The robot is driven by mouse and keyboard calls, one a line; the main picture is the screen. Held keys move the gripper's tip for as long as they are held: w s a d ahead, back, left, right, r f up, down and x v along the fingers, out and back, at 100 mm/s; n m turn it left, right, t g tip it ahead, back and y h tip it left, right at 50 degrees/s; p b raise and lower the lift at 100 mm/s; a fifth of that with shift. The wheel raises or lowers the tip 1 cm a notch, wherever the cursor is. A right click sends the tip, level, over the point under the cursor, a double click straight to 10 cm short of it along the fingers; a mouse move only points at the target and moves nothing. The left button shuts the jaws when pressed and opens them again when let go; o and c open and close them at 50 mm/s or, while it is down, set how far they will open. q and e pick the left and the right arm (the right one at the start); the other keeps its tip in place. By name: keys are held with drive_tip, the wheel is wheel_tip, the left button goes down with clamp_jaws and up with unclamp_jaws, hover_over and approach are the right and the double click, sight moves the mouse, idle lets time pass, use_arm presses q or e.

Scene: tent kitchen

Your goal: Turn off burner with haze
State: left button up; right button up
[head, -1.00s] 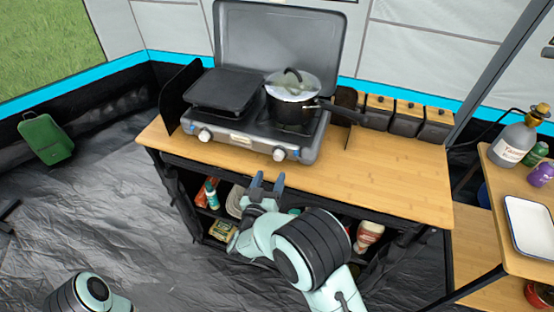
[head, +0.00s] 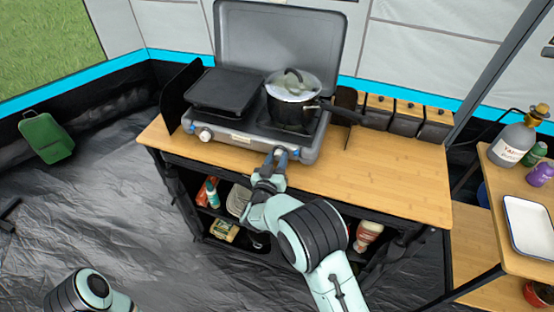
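The grey two-burner camp stove (head: 240,142) stands on the wooden counter with its lid up. A dark pot (head: 290,112) with a clear lid (head: 293,84) sits on the right burner; whitish haze shows at its lid. A flat black griddle (head: 228,90) covers the left burner. The left knob (head: 205,134) is on the stove's front. My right gripper (head: 277,157) is at the right knob (head: 281,151), its fingertips around or against it; the fingers partly hide the knob, and their grip is unclear. My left gripper is out of view.
The wooden counter (head: 390,180) is clear to the right of the stove. Several dark canisters (head: 405,118) stand behind it. Bottles and packages fill the shelf below. A side table at right holds a white tray (head: 528,222) and bottles.

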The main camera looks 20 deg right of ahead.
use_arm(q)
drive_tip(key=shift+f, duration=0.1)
use_arm(e)
drive_tip(key=shift+f+m+b, duration=0.15)
drive_tip(key=shift+m+b, duration=0.25)
drive_tip(key=shift+b, duration=0.2)
drive_tip(key=m+b, duration=0.2)
drive_tip(key=shift+f+b, duration=0.1)
drive_tip(key=shift+b, duration=0.3)
drive_tip(key=m+b, duration=0.5)
drive_tip(key=b, duration=0.1)
drive_tip(key=shift+f+m+h, duration=0.1)
drive_tip(key=shift+m+h, duration=0.2)
drive_tip(key=m+b, duration=0.4)
drive_tip(key=m, duration=0.1)
drive_tip(key=shift+b, duration=0.3)
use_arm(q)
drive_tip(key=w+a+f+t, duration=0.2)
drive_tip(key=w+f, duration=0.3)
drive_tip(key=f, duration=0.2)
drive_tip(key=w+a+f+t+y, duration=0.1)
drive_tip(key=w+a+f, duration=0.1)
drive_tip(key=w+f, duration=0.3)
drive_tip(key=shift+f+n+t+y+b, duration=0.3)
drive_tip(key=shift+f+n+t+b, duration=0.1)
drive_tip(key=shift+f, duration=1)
use_arm(e)
drive_tip(key=shift+m, duration=0.6)
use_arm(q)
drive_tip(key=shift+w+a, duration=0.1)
